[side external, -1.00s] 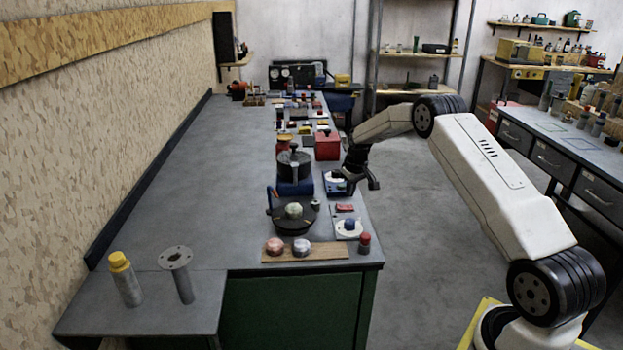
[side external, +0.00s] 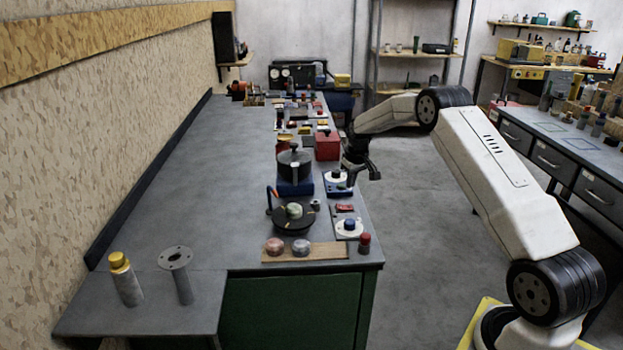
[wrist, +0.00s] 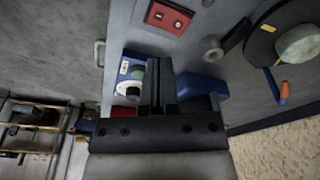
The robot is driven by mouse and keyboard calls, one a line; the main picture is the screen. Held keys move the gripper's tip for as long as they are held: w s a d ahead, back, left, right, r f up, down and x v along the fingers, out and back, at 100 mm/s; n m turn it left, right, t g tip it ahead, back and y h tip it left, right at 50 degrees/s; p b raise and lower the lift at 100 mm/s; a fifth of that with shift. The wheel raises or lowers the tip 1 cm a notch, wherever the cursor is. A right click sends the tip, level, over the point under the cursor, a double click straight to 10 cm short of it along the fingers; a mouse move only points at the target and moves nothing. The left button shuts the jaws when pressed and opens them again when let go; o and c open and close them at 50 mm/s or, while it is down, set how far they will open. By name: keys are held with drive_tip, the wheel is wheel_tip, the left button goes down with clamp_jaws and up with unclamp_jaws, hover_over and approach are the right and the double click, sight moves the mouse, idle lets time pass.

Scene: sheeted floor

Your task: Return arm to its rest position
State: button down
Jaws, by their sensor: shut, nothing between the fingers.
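My gripper (side external: 372,173) hangs beside the right edge of the long grey workbench (side external: 200,190), next to a small blue device (side external: 338,182) with a pale round top and dark knob. In the wrist view my gripper's two dark fingers (wrist: 160,82) are together with nothing between them. Behind them the blue-and-white device (wrist: 131,75) shows in part, with some of it hidden by the fingers. My arm is bent, reaching from the lower right out to the bench edge.
A dark pot (side external: 294,165) on a blue base and a red box (side external: 327,146) stand close to my gripper. Nearer are a black round plate (side external: 292,220) and a wooden board (side external: 330,251) with two knobs. Open floor (side external: 430,240) lies right of the bench.

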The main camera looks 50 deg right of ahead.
drive_tip(key=s+a+r+n, duration=0.1)
drive_tip(key=s+a+r, duration=0.2)
drive_tip(key=a, duration=0.7)
drive_tip(key=s+a+r, duration=0.3)
drive_tip(key=s+a, duration=0.1)
drive_tip(key=a, duration=0.5)
drive_tip(key=s+a+n, duration=0.1)
drive_tip(key=s+a, duration=0.5)
drive_tip(key=s, duration=0.3)
drive_tip(key=s+a+n, duration=0.1)
drive_tip(key=s+a, duration=0.5)
drive_tip(key=s, duration=0.3)
drive_tip(key=shift+a+f+t, duration=0.2)
drive_tip(key=shift+a+t, duration=0.15)
drive_tip(key=shift+t, duration=0.05)
